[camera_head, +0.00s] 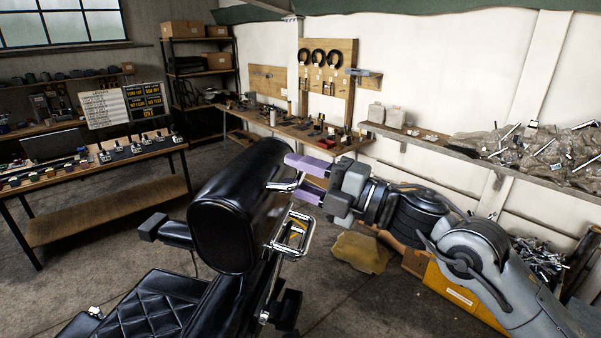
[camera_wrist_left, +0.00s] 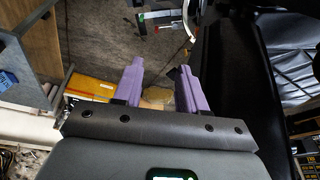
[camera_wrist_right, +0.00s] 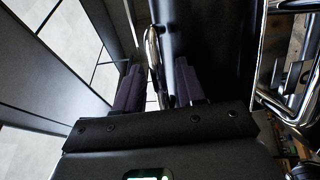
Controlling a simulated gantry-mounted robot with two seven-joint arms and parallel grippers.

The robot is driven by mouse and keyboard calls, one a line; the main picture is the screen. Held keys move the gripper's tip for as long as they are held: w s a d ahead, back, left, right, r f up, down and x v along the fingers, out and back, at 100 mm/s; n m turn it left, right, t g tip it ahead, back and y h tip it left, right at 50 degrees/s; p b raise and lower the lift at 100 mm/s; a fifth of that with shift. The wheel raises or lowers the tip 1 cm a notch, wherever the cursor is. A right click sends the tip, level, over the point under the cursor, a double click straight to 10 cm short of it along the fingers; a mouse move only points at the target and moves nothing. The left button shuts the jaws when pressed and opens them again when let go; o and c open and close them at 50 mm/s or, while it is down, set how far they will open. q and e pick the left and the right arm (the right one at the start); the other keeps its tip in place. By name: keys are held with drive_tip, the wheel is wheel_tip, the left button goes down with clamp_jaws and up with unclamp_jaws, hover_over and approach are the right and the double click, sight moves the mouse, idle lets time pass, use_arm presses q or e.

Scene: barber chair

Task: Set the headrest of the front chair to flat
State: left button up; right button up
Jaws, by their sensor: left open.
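The front chair's black padded headrest (camera_head: 228,220) stands raised and tilted in the middle of the head view, above the quilted seat (camera_head: 150,310). A chrome lever (camera_head: 284,184) sticks out at the headrest's right side. My right gripper (camera_head: 298,178) is beside it with its purple fingers apart. In the right wrist view the chrome lever (camera_wrist_right: 153,45) shows between the open fingertips (camera_wrist_right: 158,72); contact cannot be told. My left gripper (camera_wrist_left: 156,72) is open in the left wrist view, beside a black chair surface (camera_wrist_left: 235,80). It is not seen in the head view.
A chrome frame (camera_head: 291,236) sits below my right gripper. A workbench with tools (camera_head: 290,132) stands behind, and a wooden table (camera_head: 110,210) stands at left. A yellow box (camera_head: 455,297) is on the floor at right. Open floor lies left of the chair.

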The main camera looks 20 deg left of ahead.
drive_tip(key=shift+c, duration=0.5)
clamp_jaws()
drive_tip(key=f+y+b, duration=0.1)
drive_tip(key=b, duration=0.2)
drive_tip(key=f+y+b, duration=0.1)
drive_tip(key=f+b, duration=0.1)
drive_tip(key=shift+d+m+b, duration=0.3)
drive_tip(key=shift+d+b, duration=0.1)
drive_tip(key=shift+d+f+t+b, duration=0.1)
drive_tip(key=shift+t+b, duration=0.2)
drive_tip(key=shift+b, duration=0.05)
drive_tip(key=shift+w+d+y, duration=0.1)
drive_tip(key=shift+y, duration=0.3)
